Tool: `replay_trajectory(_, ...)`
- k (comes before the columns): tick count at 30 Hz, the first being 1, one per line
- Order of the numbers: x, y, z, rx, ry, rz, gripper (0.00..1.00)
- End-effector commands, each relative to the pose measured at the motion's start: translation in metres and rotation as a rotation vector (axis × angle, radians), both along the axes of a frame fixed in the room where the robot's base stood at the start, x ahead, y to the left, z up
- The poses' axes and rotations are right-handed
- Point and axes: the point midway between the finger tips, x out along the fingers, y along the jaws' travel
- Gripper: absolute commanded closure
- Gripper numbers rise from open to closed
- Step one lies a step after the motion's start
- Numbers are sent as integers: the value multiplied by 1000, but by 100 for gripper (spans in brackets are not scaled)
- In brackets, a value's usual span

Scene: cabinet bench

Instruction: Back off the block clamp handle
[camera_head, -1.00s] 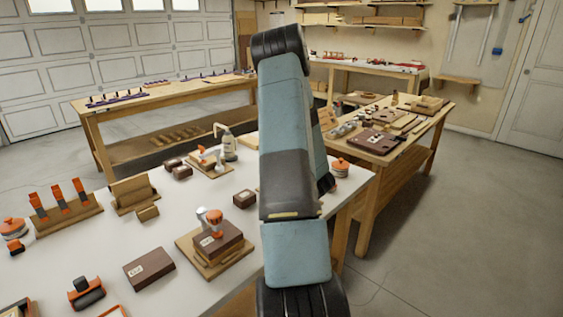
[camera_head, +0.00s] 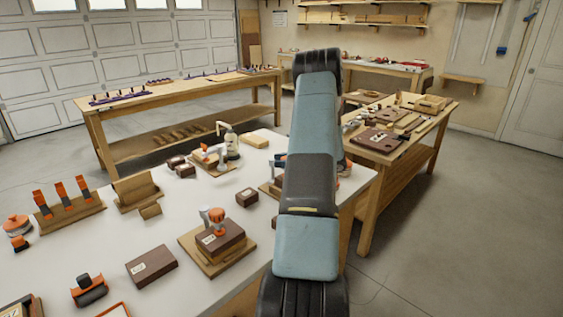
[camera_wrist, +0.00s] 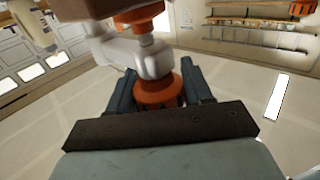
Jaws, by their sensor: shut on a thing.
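In the wrist view the block clamp is close ahead, with a pale grey frame (camera_wrist: 142,52) and an orange handle (camera_wrist: 158,93) at its near end. My gripper (camera_wrist: 160,86) is shut on this handle, one blue-grey finger on each side. A second orange part (camera_wrist: 138,15) of the clamp sits farther up, beside a brown block (camera_wrist: 90,8) cut by the top edge.
Another clamp with an orange knob (camera_head: 216,215) stands on a brown block on the white bench (camera_head: 95,245). A side bench (camera_head: 385,160) stands right; floor beyond is clear.

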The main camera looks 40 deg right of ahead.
Motion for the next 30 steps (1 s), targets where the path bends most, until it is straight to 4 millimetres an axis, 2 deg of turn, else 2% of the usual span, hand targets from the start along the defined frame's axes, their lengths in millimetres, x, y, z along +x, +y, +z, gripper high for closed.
replay_trajectory(12, -3, 4, 0, 1, -5, 384, 81)
replay_trajectory(30, -10, 6, 0, 2, -6, 689, 81)
